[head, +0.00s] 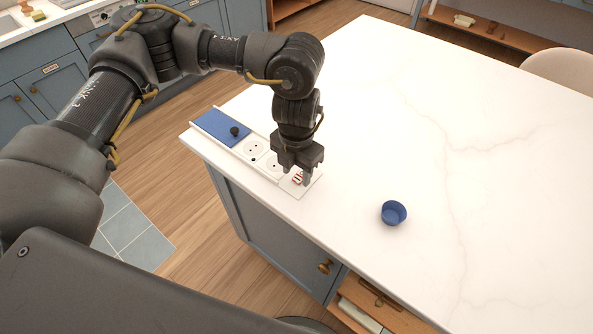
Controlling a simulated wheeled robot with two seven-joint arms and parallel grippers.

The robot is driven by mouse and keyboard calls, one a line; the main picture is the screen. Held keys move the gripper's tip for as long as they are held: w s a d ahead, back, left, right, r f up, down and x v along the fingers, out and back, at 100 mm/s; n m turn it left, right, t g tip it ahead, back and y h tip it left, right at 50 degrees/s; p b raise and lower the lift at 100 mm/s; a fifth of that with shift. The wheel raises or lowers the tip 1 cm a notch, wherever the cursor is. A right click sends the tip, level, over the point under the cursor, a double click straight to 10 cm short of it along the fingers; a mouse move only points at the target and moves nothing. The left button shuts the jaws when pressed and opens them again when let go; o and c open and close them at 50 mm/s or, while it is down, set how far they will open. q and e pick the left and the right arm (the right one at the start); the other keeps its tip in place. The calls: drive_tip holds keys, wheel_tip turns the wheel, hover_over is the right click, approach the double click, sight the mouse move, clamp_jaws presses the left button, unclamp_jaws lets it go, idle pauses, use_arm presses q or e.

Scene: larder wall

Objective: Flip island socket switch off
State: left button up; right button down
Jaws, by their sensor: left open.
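The island socket strip (263,157) is a white panel along the left edge of the white island top. It has a blue section (221,126) with a dark knob at its far end and round sockets in the middle. A switch (298,178) with red marks is at its near end, partly hidden by my gripper. My left gripper (296,178) points down right over the switch, open and with nothing seen between its fingers. I cannot tell whether a fingertip touches the switch, or which way the switch is set. My right gripper is not in view.
A small blue cup (393,213) stands on the island top (430,130), right of the strip. The rest of the top is clear. A pale chair (563,70) is at the far right.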

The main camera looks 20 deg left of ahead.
use_arm(q)
drive_tip(key=shift+f, duration=0.7)
clamp_jaws()
drive_tip(key=shift+w+d+r+g+p, duration=0.1)
drive_tip(key=shift+w+r+g+p, duration=0.15)
drive_tip(key=shift+g+p, duration=0.3)
drive_tip(key=shift+w+d+f+g+y+p, duration=0.1)
drive_tip(key=shift+g+y+p, duration=0.2)
drive_tip(key=shift+g, duration=0.35)
drive_tip(key=shift+w+g+y+p, duration=0.15)
drive_tip(key=shift+g+y, duration=0.25)
drive_tip(key=shift+g, duration=0.2)
unclamp_jaws()
